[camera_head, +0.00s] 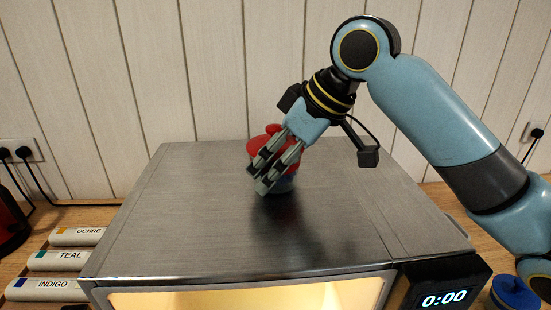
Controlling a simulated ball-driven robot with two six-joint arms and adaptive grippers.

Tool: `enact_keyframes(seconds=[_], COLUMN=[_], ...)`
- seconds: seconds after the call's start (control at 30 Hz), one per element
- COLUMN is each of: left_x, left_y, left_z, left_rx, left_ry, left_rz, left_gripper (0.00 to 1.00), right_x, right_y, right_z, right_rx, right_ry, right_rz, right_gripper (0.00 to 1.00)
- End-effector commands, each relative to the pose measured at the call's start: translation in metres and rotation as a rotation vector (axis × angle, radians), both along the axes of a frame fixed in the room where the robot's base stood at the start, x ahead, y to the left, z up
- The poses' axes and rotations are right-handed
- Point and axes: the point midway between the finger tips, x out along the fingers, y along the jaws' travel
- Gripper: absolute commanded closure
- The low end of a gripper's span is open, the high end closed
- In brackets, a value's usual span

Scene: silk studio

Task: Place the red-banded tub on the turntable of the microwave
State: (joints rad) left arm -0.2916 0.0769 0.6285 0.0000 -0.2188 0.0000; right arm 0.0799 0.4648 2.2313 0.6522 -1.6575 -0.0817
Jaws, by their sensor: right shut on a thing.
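The microwave (210,220) fills the middle, seen from above and in front. Its front edge glows yellow from a lit interior (250,299); the turntable is hidden. My right gripper (268,180) points down over the microwave's top, shut on a small red thing (262,146) with a rounded red upper part and a bluish lower part. The fingers cover much of it, so I cannot tell whether it is the red-banded tub. A dark shadow or reflection lies just below it; I cannot tell whether it touches the top. My left gripper is not in view.
A black panel reading 0:00 (443,300) is at the microwave's front right. A blue knobbed lid (515,297) sits right of it. Labelled tubes, Ochre, Teal and Indigo (48,289), lie at left. A dark red object (10,225) and cords stand far left. A plank wall is behind.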

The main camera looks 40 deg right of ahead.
Motion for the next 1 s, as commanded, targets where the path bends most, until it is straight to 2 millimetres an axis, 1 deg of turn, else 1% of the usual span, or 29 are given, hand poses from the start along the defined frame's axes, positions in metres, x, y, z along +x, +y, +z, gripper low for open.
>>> enact_keyframes(seconds=[0.03, 0.07, 0.17, 0.5, 0.67, 0.77, 0.83, 1.0], left_x=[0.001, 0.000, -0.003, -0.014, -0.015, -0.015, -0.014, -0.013], left_y=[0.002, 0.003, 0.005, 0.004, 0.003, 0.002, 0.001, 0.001], left_z=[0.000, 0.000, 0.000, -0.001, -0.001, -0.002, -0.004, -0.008], left_rx=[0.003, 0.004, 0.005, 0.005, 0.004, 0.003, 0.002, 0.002], left_ry=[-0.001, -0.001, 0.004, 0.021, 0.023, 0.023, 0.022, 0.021], left_rz=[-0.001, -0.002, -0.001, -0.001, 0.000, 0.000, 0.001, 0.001], left_gripper=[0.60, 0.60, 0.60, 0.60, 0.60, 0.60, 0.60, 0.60], right_x=[0.000, 0.000, 0.000, 0.000, 0.000, -0.001, -0.005, -0.021], right_y=[0.000, 0.000, 0.000, 0.000, 0.000, -0.002, -0.005, -0.013], right_z=[-0.002, -0.002, -0.001, -0.001, 0.000, 0.005, 0.012, 0.039], right_rx=[0.000, 0.000, 0.000, 0.000, -0.001, -0.004, -0.007, -0.011], right_ry=[0.000, 0.000, 0.000, 0.000, 0.000, -0.002, -0.004, -0.004], right_rz=[-0.001, -0.001, 0.000, 0.000, -0.001, 0.000, 0.001, 0.002], right_gripper=[0.47, 0.13, 0.00, 0.00, 0.00, 0.00, 0.00, 0.00])
